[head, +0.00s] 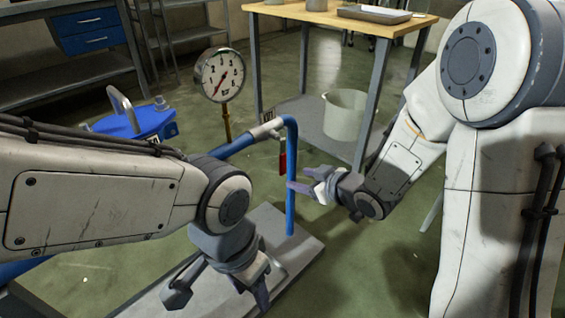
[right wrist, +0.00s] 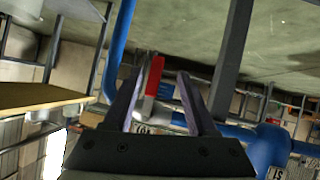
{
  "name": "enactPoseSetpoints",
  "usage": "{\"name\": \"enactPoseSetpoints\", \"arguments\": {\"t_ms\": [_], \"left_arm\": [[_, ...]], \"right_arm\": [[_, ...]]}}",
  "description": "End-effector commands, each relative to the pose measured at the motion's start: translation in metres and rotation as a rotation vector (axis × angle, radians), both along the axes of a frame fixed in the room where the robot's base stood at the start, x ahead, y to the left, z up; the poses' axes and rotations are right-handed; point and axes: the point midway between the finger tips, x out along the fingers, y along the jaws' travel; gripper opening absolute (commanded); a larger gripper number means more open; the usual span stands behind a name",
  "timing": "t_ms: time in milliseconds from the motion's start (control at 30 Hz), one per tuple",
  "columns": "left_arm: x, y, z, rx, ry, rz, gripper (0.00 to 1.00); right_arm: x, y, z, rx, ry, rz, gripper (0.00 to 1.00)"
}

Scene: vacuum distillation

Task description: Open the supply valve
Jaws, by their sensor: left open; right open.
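The supply valve shows as a red lever (head: 283,163) hanging down beside the blue pipe (head: 291,215), just below the pale fitting (head: 268,129). In the right wrist view the red lever (right wrist: 154,76) appears between the two fingers of my right gripper (right wrist: 160,85). My right gripper (head: 303,181) is open, close to the pipe and lever in the head view. I cannot tell whether a finger touches the lever. My left gripper (head: 218,290) is open and empty, low over the grey base plate (head: 295,243).
A round pressure gauge (head: 220,75) stands on a brass stem behind the pipe. A blue unit with a metal handle (head: 128,115) is at the left. A wooden-topped table (head: 330,20) with a white bucket (head: 344,115) on its lower shelf stands behind. Green floor is open at lower right.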

Motion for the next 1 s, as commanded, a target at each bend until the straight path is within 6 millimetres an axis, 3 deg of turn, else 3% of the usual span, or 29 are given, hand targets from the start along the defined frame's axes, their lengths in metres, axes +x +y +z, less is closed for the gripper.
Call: {"name": "enactPoseSetpoints", "arguments": {"t_ms": [33, 133, 300, 533, 667, 1000], "left_arm": [[0.0, 0.0, -0.01, 0.0, 0.0, 0.0, 0.5], [0.0, 0.0, -0.018, 0.0, 0.0, 0.0, 0.5], [0.0, 0.0, -0.027, 0.0, 0.0, 0.0, 0.5], [0.0, 0.0, -0.032, 0.0, 0.0, 0.0, 0.5], [0.0, 0.0, -0.037, 0.0, 0.0, 0.0, 0.5], [0.0, 0.0, -0.058, 0.0, 0.0, 0.0, 0.5]], "right_arm": [[0.005, -0.005, -0.012, 0.054, -0.033, 0.015, 0.57], [0.008, -0.009, -0.012, 0.176, -0.111, 0.059, 0.57], [0.004, -0.018, -0.005, 0.357, -0.215, 0.106, 0.57], [0.0, -0.024, 0.005, 0.47, -0.277, 0.129, 0.57], [0.008, -0.014, 0.005, 0.474, -0.282, 0.135, 0.57], [0.052, 0.031, 0.005, 0.474, -0.282, 0.135, 0.57]]}}
